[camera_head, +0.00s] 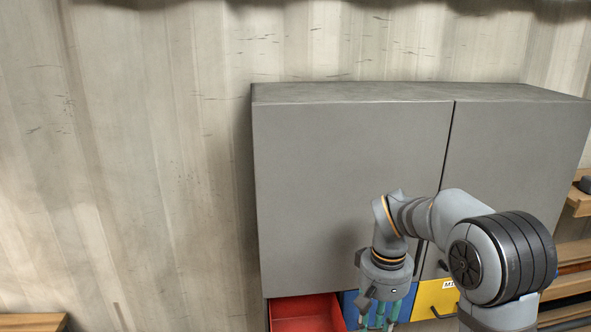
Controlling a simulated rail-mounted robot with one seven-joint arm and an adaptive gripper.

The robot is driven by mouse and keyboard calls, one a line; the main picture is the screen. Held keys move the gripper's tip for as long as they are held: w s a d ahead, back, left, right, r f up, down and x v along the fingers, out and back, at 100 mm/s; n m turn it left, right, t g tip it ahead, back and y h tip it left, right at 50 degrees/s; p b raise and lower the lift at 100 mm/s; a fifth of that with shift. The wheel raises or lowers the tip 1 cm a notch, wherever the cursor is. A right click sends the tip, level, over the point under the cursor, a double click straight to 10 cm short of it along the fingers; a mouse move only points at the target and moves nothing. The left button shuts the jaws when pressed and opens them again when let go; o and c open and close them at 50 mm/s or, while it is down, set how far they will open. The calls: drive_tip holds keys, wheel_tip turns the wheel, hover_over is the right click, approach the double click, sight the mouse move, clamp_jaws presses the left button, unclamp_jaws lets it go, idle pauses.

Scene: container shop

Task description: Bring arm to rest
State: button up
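My arm reaches in from the lower right and bends down in front of the grey cabinet (345,190). My gripper (379,318) points down at the bottom edge of the picture, with teal fingers. The fingertips are at the frame's edge, so I cannot tell whether they are open or shut. No held object shows. The gripper is in front of a blue drawer front (350,306), partly hiding it. To its left, a red drawer (308,309) stands open and its visible inside looks empty.
A yellow drawer front (434,299) with a dark handle and a white label is right of the gripper, partly behind my arm. Wooden shelves (578,203) stand at the right edge. A wooden surface (32,323) shows at lower left. A pale corrugated wall (140,160) is behind.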

drive_tip(key=shift+s+m, duration=0.6)
drive_tip(key=shift+s, duration=0.6)
